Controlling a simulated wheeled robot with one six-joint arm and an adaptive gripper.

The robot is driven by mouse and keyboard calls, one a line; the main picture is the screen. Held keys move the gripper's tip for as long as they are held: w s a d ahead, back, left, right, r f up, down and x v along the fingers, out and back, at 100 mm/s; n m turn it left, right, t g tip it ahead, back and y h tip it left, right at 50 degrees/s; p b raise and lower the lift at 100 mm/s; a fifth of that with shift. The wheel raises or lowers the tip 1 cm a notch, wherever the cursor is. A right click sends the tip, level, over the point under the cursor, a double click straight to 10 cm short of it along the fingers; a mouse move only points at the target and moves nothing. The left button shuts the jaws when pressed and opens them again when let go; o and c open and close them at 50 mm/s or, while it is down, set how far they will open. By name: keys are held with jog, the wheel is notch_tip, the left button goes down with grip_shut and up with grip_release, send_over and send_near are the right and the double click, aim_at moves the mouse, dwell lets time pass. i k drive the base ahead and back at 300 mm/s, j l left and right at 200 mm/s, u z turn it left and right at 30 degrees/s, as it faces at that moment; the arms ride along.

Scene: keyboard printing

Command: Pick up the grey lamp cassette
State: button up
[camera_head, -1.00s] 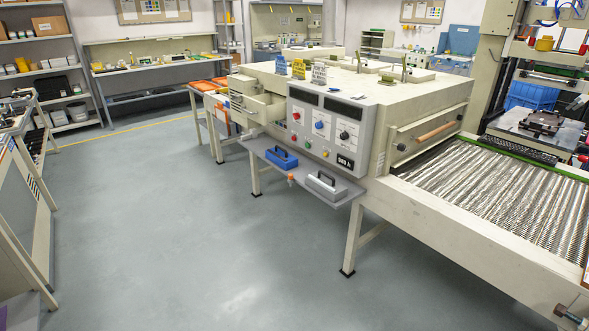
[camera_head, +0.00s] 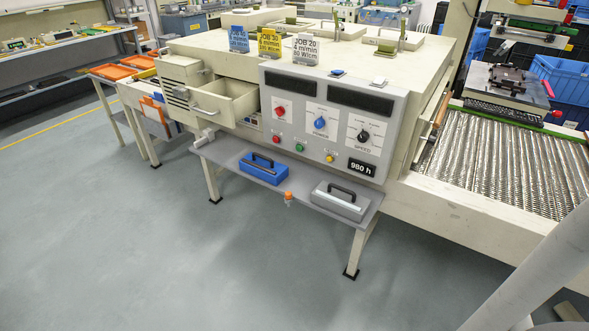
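The grey lamp cassette (camera_head: 340,204) lies on the right part of a grey shelf (camera_head: 225,153) on the front of the cream machine. It is a grey box with a dark handle on top and a pale strip along its front. A similar blue cassette (camera_head: 263,169) lies to its left on the same shelf, apart from it. My gripper is not in view, so its state does not show.
The control panel (camera_head: 331,124) with knobs stands just above the shelf. An open drawer (camera_head: 221,98) juts out at left. An orange-topped item (camera_head: 288,197) is at the shelf's front edge. A mesh conveyor (camera_head: 505,160) extends right. The floor (camera_head: 150,250) in front is clear.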

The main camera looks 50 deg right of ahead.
aim_at(341, 201)
jog(key=i+u, duration=0.25)
jog(key=i, duration=0.35)
jog(key=i+l+u, duration=0.2)
jog(key=i, duration=0.35)
jog(key=i+l+u, duration=0.25)
jog(key=i, duration=0.35)
jog(key=i+j+u, duration=0.35)
jog(key=i, duration=0.45)
jog(key=i+u, duration=0.35)
jog(key=i, duration=0.5)
jog(key=z, duration=2.3)
jog(key=l+z, duration=0.1)
jog(key=z, duration=0.35)
jog(key=i+z, duration=0.1)
jog(key=z, duration=0.75)
jog(key=i+l, duration=0.15)
jog(key=i, duration=0.15)
jog(key=z, duration=0.05)
